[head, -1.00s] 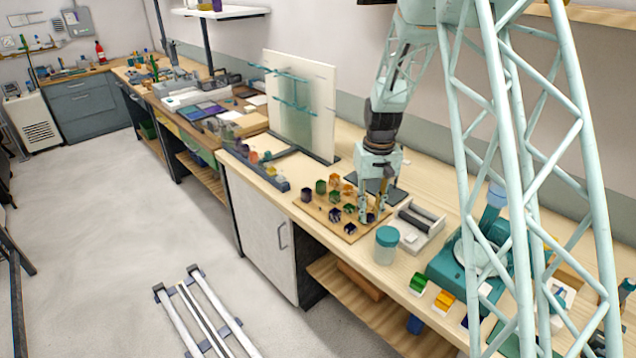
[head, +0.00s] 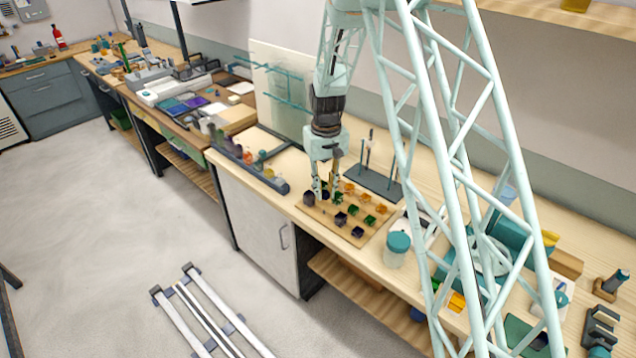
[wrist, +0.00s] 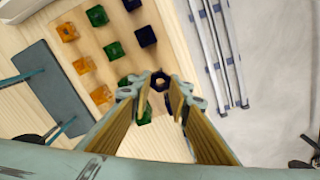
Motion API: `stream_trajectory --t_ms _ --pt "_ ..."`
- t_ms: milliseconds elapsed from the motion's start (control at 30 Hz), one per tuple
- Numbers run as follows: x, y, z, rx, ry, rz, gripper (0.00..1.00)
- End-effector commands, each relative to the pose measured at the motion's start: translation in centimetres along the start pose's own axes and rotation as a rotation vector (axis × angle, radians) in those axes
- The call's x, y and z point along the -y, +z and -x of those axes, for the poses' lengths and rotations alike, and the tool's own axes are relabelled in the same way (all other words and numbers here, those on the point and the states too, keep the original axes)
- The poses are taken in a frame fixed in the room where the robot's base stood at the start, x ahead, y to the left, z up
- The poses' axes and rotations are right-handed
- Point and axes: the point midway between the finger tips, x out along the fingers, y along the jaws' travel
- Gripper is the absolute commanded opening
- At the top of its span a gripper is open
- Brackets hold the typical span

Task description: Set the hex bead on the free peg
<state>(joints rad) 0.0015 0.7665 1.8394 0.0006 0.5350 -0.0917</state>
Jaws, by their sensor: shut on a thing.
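My gripper (head: 325,194) is over the left end of the wooden bead board. In the wrist view its fingertips (wrist: 158,90) are shut on a dark hex bead (wrist: 160,76), whose hole faces the camera. The wooden bead board (head: 318,217) carries rows of orange, green and dark beads; the held bead's height above it is hard to judge. The dark peg base (head: 368,182) with upright teal pegs (head: 393,170) stands behind the board. It also shows at the left of the wrist view (wrist: 45,88). Which peg is free is too small to tell.
A teal-lidded jar (head: 397,250) stands right of the bead board. A rack of coloured bottles (head: 250,165) lies to its left. A pale upright panel with teal bars (head: 280,90) stands behind. Floor lies beyond the bench's front edge.

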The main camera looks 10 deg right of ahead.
Motion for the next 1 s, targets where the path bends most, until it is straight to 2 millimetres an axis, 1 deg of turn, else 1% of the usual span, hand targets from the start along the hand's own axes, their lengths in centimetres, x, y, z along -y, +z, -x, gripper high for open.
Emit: stream_trajectory --t_ms 567,767,1000 --pt "0.1 0.0 -0.2 0.000 0.000 0.002 0.08" --pt "0.1 0.0 -0.8 0.001 0.000 0.002 0.08" --pt "0.1 0.0 -2.0 0.002 0.000 0.002 0.08"
